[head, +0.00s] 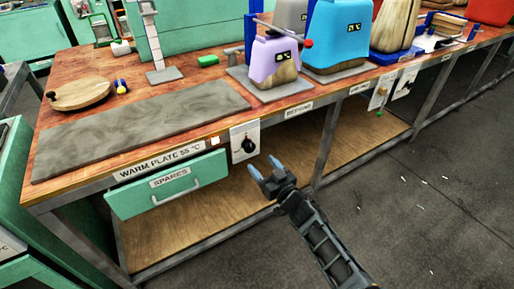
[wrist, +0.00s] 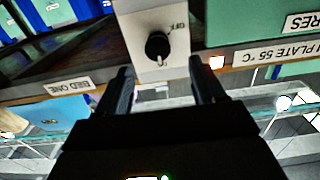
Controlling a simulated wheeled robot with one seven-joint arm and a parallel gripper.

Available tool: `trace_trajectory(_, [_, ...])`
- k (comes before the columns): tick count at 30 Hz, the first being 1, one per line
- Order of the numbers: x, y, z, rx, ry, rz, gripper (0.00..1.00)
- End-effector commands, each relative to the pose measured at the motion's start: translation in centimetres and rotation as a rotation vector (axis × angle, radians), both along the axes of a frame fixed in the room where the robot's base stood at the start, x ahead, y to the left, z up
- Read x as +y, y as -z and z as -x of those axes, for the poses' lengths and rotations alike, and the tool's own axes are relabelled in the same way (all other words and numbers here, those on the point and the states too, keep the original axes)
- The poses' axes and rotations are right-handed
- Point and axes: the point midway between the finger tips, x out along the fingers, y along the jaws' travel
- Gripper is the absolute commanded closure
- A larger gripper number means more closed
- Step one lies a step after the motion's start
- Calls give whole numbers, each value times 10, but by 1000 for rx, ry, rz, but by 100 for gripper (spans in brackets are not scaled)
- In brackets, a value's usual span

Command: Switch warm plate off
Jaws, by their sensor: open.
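The grey warm plate (head: 145,128) lies on the bench top, above a "WARM PLATE 55 °C" label (head: 160,161). A black rotary knob (head: 249,146) sits on a white panel (head: 237,133) on the bench front, right of that label. The wrist view shows the knob (wrist: 158,47) upside down, with "OFF" printed beside it; its exact setting is hard to tell. A small lit square (wrist: 216,62) is beside the panel. My gripper (head: 265,167) is open and empty, just in front of and below the knob, apart from it. In the wrist view the fingers (wrist: 160,72) flank the knob's line.
A green "SPARES" drawer (head: 168,186) with a handle is left of the panel. A bench leg (head: 326,140) stands to the right. A purple press (head: 275,62) and a blue press (head: 338,35) stand above on the bench.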

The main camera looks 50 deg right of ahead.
Motion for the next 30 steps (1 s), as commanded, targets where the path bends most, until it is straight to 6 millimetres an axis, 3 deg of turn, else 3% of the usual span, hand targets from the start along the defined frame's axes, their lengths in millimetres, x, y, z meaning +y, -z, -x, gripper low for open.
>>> trace_trajectory(18, [-23,1,-71,0,1,3,31])
trace_trajectory(30, [-25,-1,-77,0,1,2,32])
